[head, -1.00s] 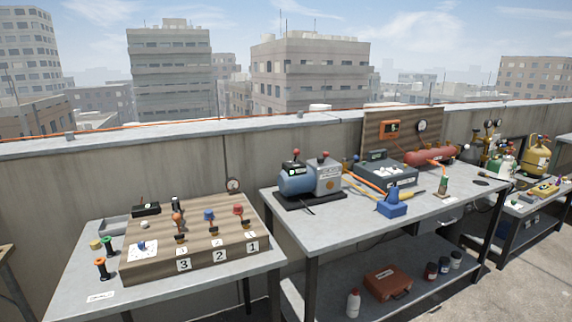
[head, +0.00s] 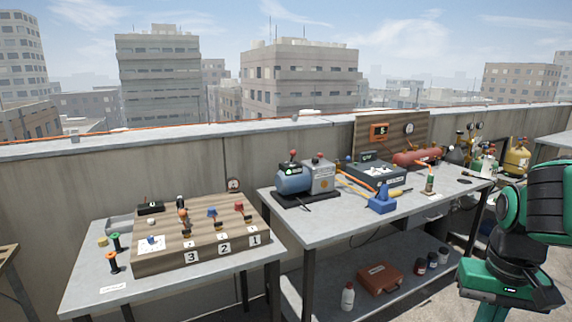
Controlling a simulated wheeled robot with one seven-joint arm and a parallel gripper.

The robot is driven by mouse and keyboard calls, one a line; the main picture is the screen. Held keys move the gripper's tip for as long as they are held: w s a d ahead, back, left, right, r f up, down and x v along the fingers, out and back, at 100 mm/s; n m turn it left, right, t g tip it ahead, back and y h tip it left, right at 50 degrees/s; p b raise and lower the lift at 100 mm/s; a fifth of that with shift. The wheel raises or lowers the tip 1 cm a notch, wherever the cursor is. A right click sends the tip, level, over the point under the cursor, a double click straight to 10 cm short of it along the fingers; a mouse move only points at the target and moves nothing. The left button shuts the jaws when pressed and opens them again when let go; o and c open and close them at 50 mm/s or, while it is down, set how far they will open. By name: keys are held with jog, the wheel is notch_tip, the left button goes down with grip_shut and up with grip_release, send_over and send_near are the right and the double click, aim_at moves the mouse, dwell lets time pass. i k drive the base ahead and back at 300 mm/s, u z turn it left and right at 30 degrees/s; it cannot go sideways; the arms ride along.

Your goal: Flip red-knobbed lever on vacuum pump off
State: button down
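The vacuum pump (head: 294,179), a blue cylinder joined to a grey box (head: 322,176) on a dark base, stands at the left end of the middle bench in the head view. One red knob (head: 293,154) rises above the blue cylinder and another red knob (head: 319,157) above the grey box. The levers under them are too small to read their positions clearly. My green and black arm shows at the right edge, well apart from the pump. My gripper's fingers are not in view.
The middle bench (head: 322,226) also holds a blue tool (head: 381,199), a grey unit (head: 376,173) and a red tank (head: 415,158). A wooden panel (head: 187,240) with several levers stands on the left bench (head: 91,285). The middle bench's front left top is bare.

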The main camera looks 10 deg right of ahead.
aim_at(293, 153)
jog(key=u, duration=0.05)
jog(key=i, duration=1)
jog(key=z, duration=0.05)
